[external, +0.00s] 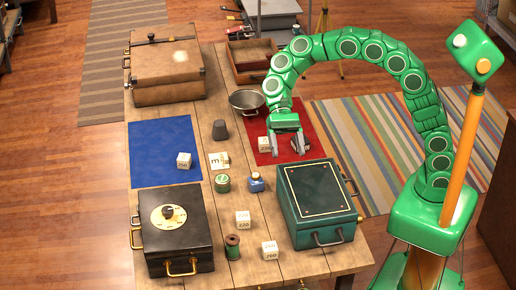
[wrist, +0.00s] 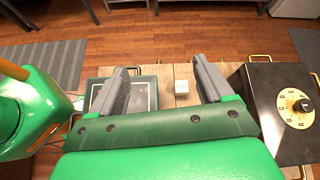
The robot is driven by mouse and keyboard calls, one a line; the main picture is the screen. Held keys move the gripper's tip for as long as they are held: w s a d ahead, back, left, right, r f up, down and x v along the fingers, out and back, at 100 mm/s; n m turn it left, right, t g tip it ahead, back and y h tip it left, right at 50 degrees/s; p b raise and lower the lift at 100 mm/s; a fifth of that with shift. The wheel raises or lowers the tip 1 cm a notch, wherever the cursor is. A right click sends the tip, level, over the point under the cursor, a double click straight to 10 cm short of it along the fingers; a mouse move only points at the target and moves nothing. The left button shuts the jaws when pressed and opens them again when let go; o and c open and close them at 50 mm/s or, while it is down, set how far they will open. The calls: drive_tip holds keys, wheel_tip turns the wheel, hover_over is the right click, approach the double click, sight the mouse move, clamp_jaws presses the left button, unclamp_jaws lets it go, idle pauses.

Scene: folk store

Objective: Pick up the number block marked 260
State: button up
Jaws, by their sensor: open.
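The number block marked 260 (external: 270,250) is a small white cube on the bare wood near the table's front edge, left of the green case's front corner. My gripper (external: 287,145) is open and empty over the red mat, well behind that block. In the wrist view, a small white block (wrist: 182,87) shows beyond my open fingers, between the green case and the black box. Its number cannot be read there.
Other number blocks stand at the blue mat (external: 184,160), mid-table (external: 243,219) and red mat (external: 264,144). A green case (external: 317,200), black safe (external: 175,240), thread spool (external: 232,246) and ink bottle (external: 256,182) surround the front area. A metal bowl (external: 247,101) sits behind.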

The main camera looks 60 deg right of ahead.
drive_tip(key=w+a+f+m+g+y, duration=0.1)
drive_tip(key=w+a+f+m, duration=0.1)
drive_tip(key=a, duration=0.6)
approach(273, 267)
drive_tip(key=shift+g, duration=0.3)
drive_tip(key=shift+s+a+f, duration=0.25)
drive_tip(key=shift+f, duration=0.1)
drive_tip(key=shift+x, duration=3.55)
drive_tip(key=shift+w+a, duration=0.1)
drive_tip(key=shift+a, duration=0.05)
drive_tip(key=shift+c, duration=0.3)
drive_tip(key=c, duration=1)
